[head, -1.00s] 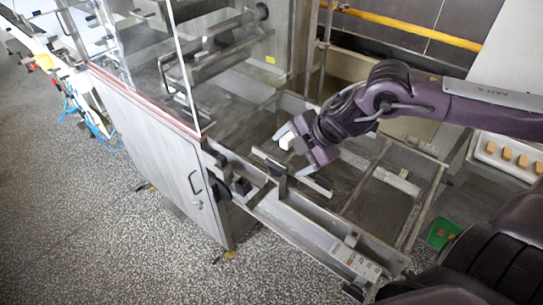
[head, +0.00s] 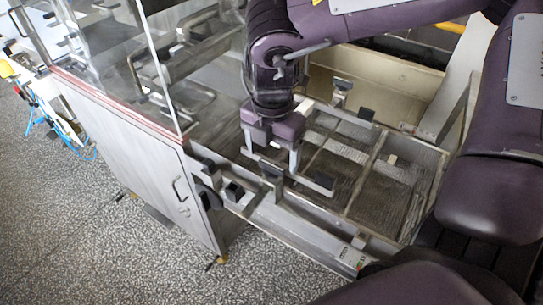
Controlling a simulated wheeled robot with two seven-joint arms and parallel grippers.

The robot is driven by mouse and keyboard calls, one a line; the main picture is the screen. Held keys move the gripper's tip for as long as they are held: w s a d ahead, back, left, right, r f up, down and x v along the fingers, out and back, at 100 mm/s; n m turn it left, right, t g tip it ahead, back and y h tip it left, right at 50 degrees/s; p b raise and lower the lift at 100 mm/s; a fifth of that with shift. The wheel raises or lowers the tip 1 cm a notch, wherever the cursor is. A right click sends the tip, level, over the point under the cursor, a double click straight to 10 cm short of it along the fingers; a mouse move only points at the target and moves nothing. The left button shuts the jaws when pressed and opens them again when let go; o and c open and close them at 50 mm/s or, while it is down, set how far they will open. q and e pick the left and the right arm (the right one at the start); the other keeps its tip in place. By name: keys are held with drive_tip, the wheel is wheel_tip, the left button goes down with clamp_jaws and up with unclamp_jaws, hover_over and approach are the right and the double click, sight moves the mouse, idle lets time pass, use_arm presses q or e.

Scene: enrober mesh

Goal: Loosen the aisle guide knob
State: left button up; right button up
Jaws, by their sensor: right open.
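My right gripper (head: 270,154) points down over the near, aisle side of the mesh frame. Its two pale fingers are apart, with nothing seen held between them. A dark knob-like block (head: 271,169) stands on the near guide bar (head: 298,178), just below and in front of the fingers. I take it for the aisle guide knob. Whether the fingers touch it or are behind it, I cannot tell. My left gripper is not in view.
The clear panel (head: 110,60) and steel cabinet (head: 150,165) of the machine stand left of the gripper. More dark fittings (head: 234,191) stick out at the near frame rail. Speckled floor lies in front.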

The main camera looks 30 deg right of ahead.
sight(272, 171)
wheel_tip(272, 171, down, 2)
drive_tip(key=shift+w, duration=0.1)
drive_tip(key=shift+f, duration=0.3)
drive_tip(key=c, duration=1)
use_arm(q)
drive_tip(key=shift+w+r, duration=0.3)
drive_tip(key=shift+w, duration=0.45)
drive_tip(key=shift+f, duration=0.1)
